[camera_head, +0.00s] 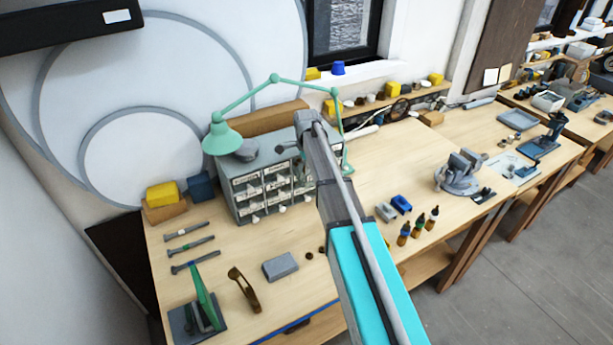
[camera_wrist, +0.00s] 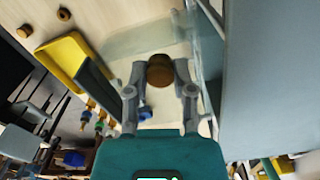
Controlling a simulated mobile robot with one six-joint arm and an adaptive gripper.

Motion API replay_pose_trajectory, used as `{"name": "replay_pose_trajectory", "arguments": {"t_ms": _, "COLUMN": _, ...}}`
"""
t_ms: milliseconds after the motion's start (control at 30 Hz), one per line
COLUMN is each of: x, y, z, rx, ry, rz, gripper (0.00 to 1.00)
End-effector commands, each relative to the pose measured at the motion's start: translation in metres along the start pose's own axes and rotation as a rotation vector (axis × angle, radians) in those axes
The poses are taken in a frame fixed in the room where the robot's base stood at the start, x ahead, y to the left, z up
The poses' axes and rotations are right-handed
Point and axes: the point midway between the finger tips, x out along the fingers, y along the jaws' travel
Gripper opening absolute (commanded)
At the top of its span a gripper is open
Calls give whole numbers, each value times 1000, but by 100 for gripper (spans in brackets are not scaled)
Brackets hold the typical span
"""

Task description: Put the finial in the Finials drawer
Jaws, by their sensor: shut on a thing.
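In the wrist view my gripper (camera_wrist: 160,82) is shut on a small round brown piece, which I take to be the finial (camera_wrist: 160,66). The piece sits between the two grey fingertips. Beyond it lies a pale, see-through box-like shape (camera_wrist: 135,40), perhaps an open drawer. I cannot tell whether the piece is inside, above or in front of it. In the head view the grey drawer cabinet (camera_head: 240,211) stands at the back of the bench, its fronts carrying white labels too small to read. My arm covers its right part and hides my gripper and the finial there.
A green lamp (camera_head: 221,139) reaches over the cabinet. A grey block (camera_head: 280,266), bottles (camera_head: 418,226) and a vise (camera_head: 457,180) stand on the bench (camera_head: 375,181). In the wrist view a yellow tray-like thing (camera_wrist: 63,58) and a large grey surface (camera_wrist: 265,75) flank the gripper.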

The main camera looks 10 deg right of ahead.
Motion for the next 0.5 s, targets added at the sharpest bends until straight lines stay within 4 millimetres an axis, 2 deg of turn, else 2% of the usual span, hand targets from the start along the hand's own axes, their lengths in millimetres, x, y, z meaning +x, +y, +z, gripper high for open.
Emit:
{"name": "replay_pose_trajectory", "arguments": {"t_ms": 33, "x": 9, "y": 1, "z": 0, "rx": 0, "ry": 0, "rz": 0, "gripper": 0}}
{"name": "replay_pose_trajectory", "arguments": {"t_ms": 200, "x": 22, "y": 1, "z": 0, "rx": 0, "ry": 0, "rz": 0, "gripper": 0}}
{"name": "replay_pose_trajectory", "arguments": {"t_ms": 500, "x": 27, "y": 1, "z": 0, "rx": 0, "ry": 0, "rz": 0, "gripper": 0}}
